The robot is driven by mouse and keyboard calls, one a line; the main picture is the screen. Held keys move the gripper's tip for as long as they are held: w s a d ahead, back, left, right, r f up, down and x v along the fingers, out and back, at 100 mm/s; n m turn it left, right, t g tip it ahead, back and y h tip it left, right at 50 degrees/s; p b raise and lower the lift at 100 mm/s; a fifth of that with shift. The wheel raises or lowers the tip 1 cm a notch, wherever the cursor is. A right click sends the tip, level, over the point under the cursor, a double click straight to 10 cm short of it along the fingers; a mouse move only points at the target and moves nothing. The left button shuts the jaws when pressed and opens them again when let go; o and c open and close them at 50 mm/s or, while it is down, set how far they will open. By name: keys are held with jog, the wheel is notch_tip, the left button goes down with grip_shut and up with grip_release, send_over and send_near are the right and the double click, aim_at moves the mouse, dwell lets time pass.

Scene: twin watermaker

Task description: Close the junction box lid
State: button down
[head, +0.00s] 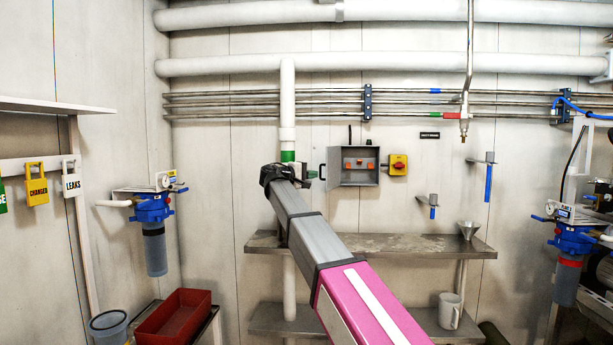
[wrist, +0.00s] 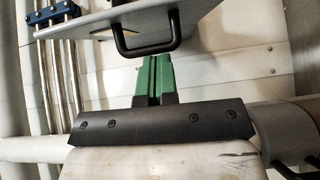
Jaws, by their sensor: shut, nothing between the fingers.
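The grey junction box (head: 360,180) is on the back wall with its front open and orange parts showing inside. Its lid (head: 328,165) stands swung out at the left side, seen nearly edge-on, with a black handle (head: 321,171). In the wrist view the lid (wrist: 205,12) is a grey panel across the top, with the black handle (wrist: 147,48) hanging below it. My gripper (head: 312,174) is just left of the handle. In the wrist view its green fingers (wrist: 154,60) are together and empty, with tips close to the handle. I cannot tell whether they touch it.
A yellow box with a red knob (head: 398,165) is right of the junction box. A white vertical pipe (head: 288,110) stands left of it. A metal shelf (head: 400,244) with a funnel (head: 468,229) is below. Thin pipes (head: 230,100) run above.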

dwell(0.3)
jog(key=s+d+n+t+y, duration=0.4)
jog(key=d+n+t+y, duration=0.3)
jog(key=d+n+y, duration=0.5)
jog(key=w+d+m, duration=0.2)
jog(key=w+d, duration=0.9)
jog(key=d, duration=0.4)
jog(key=shift+d+m, duration=0.2)
jog(key=shift+m, duration=0.1)
dwell(0.7)
jog(key=shift+w, duration=0.15)
dwell(0.3)
